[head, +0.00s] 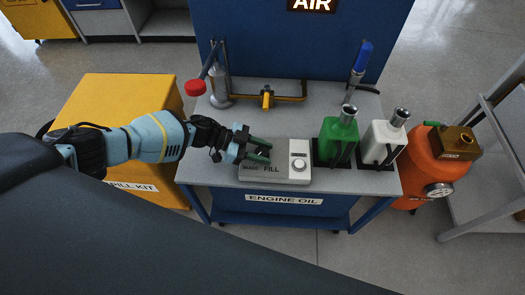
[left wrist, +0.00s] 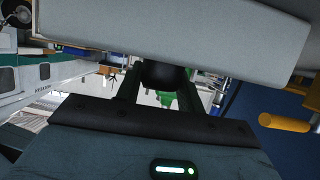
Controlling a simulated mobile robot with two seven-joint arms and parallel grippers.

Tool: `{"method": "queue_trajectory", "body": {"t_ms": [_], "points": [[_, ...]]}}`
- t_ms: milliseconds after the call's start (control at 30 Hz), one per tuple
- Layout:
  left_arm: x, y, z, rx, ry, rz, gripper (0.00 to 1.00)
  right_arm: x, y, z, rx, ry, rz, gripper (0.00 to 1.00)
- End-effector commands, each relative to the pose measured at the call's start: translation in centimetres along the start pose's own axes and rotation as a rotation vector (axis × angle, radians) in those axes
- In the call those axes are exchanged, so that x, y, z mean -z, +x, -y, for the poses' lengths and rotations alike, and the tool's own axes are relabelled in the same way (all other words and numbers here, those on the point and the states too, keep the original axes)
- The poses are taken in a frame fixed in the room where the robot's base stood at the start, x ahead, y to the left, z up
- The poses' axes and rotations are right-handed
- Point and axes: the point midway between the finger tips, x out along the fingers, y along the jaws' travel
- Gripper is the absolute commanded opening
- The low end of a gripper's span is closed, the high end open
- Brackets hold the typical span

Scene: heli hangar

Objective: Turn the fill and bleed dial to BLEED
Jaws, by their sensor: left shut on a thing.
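The light grey control box (head: 285,176) sits near the front edge of the grey cart top. FILL is readable on its front, with a smaller label to the left that I cannot read clearly. My left gripper (head: 260,151) reaches over the left part of the box, with its green-edged fingers shut on a dark dial. The black dial (left wrist: 165,75) shows between the fingers in the left wrist view. The fingers hide most of it in the head view, so I cannot tell where it points. My right gripper is not in view.
A green oil can (head: 338,140) and a white can (head: 382,141) stand to the right. A red-knobbed lever (head: 195,88) and yellow valve (head: 267,98) are behind. An orange tank (head: 436,165) stands beyond the cart.

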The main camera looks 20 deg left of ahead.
Motion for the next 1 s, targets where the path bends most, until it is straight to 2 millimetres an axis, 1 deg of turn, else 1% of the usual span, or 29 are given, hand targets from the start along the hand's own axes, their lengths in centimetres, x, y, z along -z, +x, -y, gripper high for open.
{"method": "queue_trajectory", "body": {"t_ms": [467, 500, 633, 667, 900, 1000], "points": [[-0.1, -0.01, 0.0, -0.012, 0.006, 0.003, 0.15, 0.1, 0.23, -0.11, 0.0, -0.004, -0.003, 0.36], [-0.1, 0.0, 0.0, -0.012, 0.006, 0.003, 0.4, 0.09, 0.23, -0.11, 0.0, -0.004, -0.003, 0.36], [-0.08, 0.01, -0.01, -0.012, 0.005, 0.002, 0.57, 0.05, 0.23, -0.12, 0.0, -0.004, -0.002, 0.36], [-0.08, 0.01, -0.02, -0.012, 0.005, 0.002, 0.59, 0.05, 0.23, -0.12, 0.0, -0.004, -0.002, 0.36], [-0.04, -0.01, -0.02, -0.013, 0.005, 0.001, 0.59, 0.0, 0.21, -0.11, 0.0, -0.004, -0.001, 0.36], [-0.04, -0.5, 0.01, -0.012, 0.005, 0.001, 0.59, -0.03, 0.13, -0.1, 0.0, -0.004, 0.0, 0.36]]}}
